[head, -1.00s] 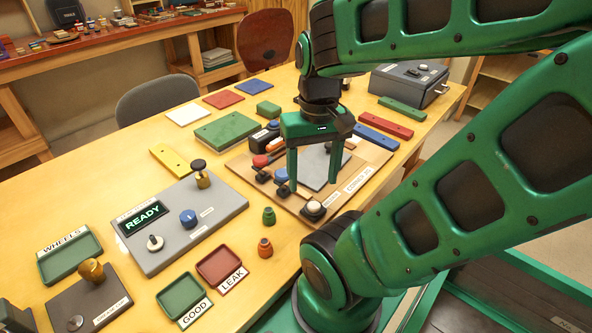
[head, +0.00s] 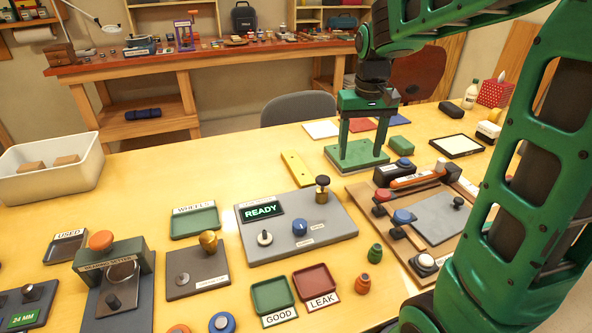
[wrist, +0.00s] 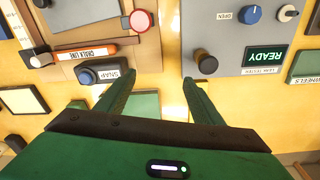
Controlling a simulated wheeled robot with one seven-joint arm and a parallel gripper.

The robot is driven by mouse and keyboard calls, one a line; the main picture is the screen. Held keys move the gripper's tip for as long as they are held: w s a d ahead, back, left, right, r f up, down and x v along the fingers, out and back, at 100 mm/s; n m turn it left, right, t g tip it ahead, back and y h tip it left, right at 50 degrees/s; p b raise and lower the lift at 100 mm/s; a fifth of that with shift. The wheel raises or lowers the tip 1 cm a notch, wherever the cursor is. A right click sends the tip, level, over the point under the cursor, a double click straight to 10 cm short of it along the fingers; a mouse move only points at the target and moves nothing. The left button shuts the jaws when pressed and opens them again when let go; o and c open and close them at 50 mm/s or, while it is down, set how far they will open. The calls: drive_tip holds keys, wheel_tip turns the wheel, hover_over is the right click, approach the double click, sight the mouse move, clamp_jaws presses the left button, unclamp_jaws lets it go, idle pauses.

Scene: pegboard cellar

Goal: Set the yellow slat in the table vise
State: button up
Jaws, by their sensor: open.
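The yellow slat (head: 297,170) lies flat on the table, left of a thick green slab (head: 357,157) and behind the grey leak tester. I cannot make it out surely in the wrist view. My gripper (head: 365,143) is open and empty, its fingers pointing down over the green slab. In the wrist view the slab (wrist: 145,106) shows between the fingers of my gripper (wrist: 155,80). I cannot tell whether the fingers touch it. I cannot pick out the table vise for certain in these frames.
The leak tester (head: 330,236) with upright knobs stands in front of the slat. A board (head: 368,194) with tools lies to the right. White, red and blue plates lie behind the slab. A white bin (head: 50,180) stands far left. Bare table lies left of the slat.

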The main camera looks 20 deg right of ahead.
drive_tip(key=w+a+f+n, duration=0.1)
drive_tip(key=w+a+f, duration=0.1)
drive_tip(key=w+a, duration=0.45)
drive_tip(key=w+a+f+n, duration=0.15)
drive_tip(key=w+a, duration=0.25)
drive_tip(key=w, duration=0.6)
hover_over(297, 165)
drive_tip(key=s, duration=0.1)
drive_tip(key=shift+t+y, duration=0.3)
drive_tip(key=f, duration=0.5)
drive_tip(key=shift+s+a, duration=0.15)
drive_tip(key=shift+a, duration=0.2)
drive_tip(key=shift+w+d+f, duration=0.1)
drive_tip(key=shift+w+f, duration=0.05)
drive_tip(key=shift+f, duration=0.75)
drive_tip(key=shift+w+d+f, duration=0.15)
drive_tip(key=shift+f, duration=0.8)
drive_tip(key=shift+w+d+f, duration=0.1)
drive_tip(key=shift+w+f, duration=0.05)
drive_tip(key=shift+f, duration=0.75)
drive_tip(key=c, duration=1.3)
drive_tip(key=shift+r, duration=0.15)
